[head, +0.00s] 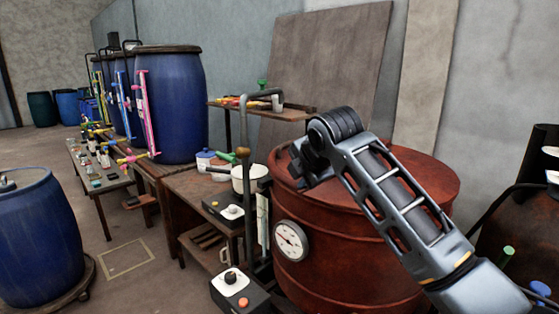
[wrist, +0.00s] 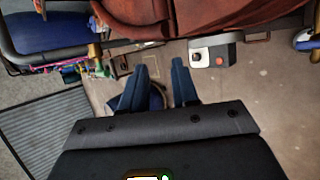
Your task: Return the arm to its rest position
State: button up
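My arm (head: 400,200) reaches in from the lower right of the head view, bent at a dark joint in front of the rusty red vat (head: 365,240). My gripper is not clearly visible in the head view. In the wrist view my gripper (wrist: 160,67) shows two blue fingers set apart, with nothing held between them. The vat also shows along the top of the wrist view (wrist: 215,14), beyond the fingertips and apart from them.
A dial gauge (head: 291,241) sits on the vat's side. Control boxes (head: 238,293), a wooden shelf (head: 285,112) and a white pot (head: 250,180) stand left of it. Blue barrels (head: 170,105) stand further left.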

jog(key=s+a+f+m+t+y, duration=0.1)
jog(key=s+a+f+m+y, duration=0.15)
jog(key=s+f, duration=0.45)
jog(key=s+a+f+m+y, duration=0.15)
jog(key=s+f+m, duration=0.3)
jog(key=f, duration=0.45)
jog(key=s+d+f+m+t+h, duration=0.15)
jog(key=s+f+m, duration=0.25)
jog(key=s, duration=0.4)
jog(key=s+d+f+m+t, duration=0.15)
jog(key=s+f+m, duration=0.3)
jog(key=s, duration=0.45)
jog(key=s+d+m+h, duration=0.1)
jog(key=s+d+m, duration=0.3)
jog(key=s, duration=0.5)
jog(key=s+d+m+h, duration=0.2)
jog(key=s+d, duration=0.4)
jog(key=s, duration=0.4)
jog(key=s+d+r+m, duration=0.1)
jog(key=s+d+r, duration=0.1)
jog(key=s, duration=0.3)
jog(key=s+d+r+m+t+h, duration=0.1)
jog(key=s+d+r, duration=0.2)
jog(key=s+r, duration=0.1)
jog(key=s+d+r+m+h, duration=0.1)
jog(key=s+d+r, duration=0.1)
jog(key=s+r, duration=0.2)
jog(key=s, duration=0.2)
jog(key=shift+s+d+t, duration=0.3)
jog(key=shift+s, duration=0.05)
